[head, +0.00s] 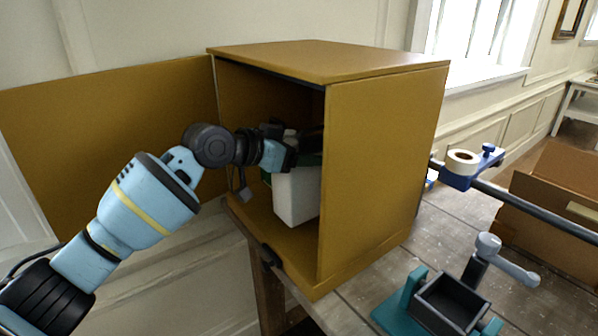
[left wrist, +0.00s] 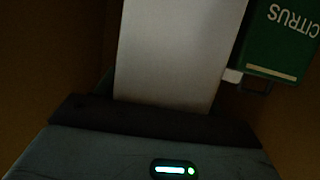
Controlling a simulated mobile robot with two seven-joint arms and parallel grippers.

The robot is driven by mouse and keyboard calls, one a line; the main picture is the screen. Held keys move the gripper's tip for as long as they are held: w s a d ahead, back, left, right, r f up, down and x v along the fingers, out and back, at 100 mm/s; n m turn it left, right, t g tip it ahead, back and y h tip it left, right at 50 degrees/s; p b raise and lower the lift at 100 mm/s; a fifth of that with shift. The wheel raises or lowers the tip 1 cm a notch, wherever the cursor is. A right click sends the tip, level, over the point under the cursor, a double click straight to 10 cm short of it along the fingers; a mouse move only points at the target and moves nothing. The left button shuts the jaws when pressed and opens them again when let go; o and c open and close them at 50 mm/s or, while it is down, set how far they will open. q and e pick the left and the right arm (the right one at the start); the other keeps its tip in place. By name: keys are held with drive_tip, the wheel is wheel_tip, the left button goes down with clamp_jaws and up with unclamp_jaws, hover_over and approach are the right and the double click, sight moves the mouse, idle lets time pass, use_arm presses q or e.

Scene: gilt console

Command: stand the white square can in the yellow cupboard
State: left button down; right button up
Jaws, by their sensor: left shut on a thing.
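The yellow cupboard (head: 380,170) stands on the table with its front open and its door (head: 110,140) swung out to the left. The white square can (head: 297,197) is inside it, upright, near the cupboard floor; I cannot tell whether it touches. My left gripper (head: 291,150) reaches in through the opening and is shut on the can's upper part. In the left wrist view the can (left wrist: 175,50) fills the middle, and the fingertips are hard to make out in the dark. My right gripper is not in view.
A green box marked CITRUS (left wrist: 280,40) is beside the can inside the cupboard.

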use_arm(q)
drive_tip(key=shift+f, duration=1.7)
drive_tip(key=shift+f, duration=0.2)
drive_tip(key=shift+c, duration=1.1)
unclamp_jaws()
drive_tip(key=shift+s+f, duration=0.1)
drive_tip(key=shift+f, duration=0.1)
drive_tip(key=shift+r, duration=0.15)
drive_tip(key=shift+a+r, duration=0.1)
drive_tip(key=shift+a, duration=0.05)
drive_tip(key=v, duration=1.1)
drive_tip(key=shift+s+a, duration=0.2)
drive_tip(key=shift+s, duration=0.1)
